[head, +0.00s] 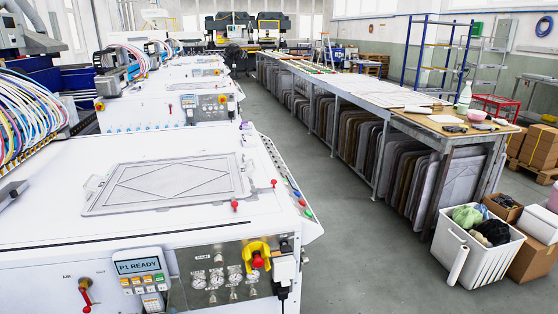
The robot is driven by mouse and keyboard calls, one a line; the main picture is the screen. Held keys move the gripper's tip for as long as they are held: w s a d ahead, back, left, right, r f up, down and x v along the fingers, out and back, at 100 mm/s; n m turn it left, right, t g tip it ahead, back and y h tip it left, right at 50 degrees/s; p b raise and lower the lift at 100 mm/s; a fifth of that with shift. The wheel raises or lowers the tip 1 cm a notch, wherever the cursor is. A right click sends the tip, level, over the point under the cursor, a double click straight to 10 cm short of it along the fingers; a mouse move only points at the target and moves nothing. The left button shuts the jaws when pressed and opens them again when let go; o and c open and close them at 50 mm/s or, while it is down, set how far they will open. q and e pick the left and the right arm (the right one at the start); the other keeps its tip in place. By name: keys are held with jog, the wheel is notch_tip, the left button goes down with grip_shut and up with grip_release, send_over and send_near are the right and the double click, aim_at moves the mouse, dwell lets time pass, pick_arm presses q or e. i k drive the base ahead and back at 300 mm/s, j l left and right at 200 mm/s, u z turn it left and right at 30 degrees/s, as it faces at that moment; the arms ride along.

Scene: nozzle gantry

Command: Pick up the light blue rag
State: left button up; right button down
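I cannot clearly make out a light blue rag in the head view. A white basket (481,262) on the floor at the lower right holds bundled cloths: a green one (466,216), a dark one and a beige one. A small pale bluish item (247,128) lies at the right edge of the white machine; it is too small to identify. Neither of my grippers is in view.
The white machine (140,240) with a framed panel (168,184) fills the left foreground. A long workbench (400,117) with a pink bowl (476,115) and a white bottle (464,96) stands right. Cardboard boxes (535,262) flank the basket. The grey aisle (335,215) between is clear.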

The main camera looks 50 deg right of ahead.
aim_at(482, 208)
jog(key=z, duration=2.95)
jog(key=i+l+z, duration=0.3)
jog(key=i, duration=0.45)
jog(key=i+z, duration=0.3)
jog(key=i, duration=2.65)
jog(key=j+u, duration=0.05)
jog(key=j, duration=0.1)
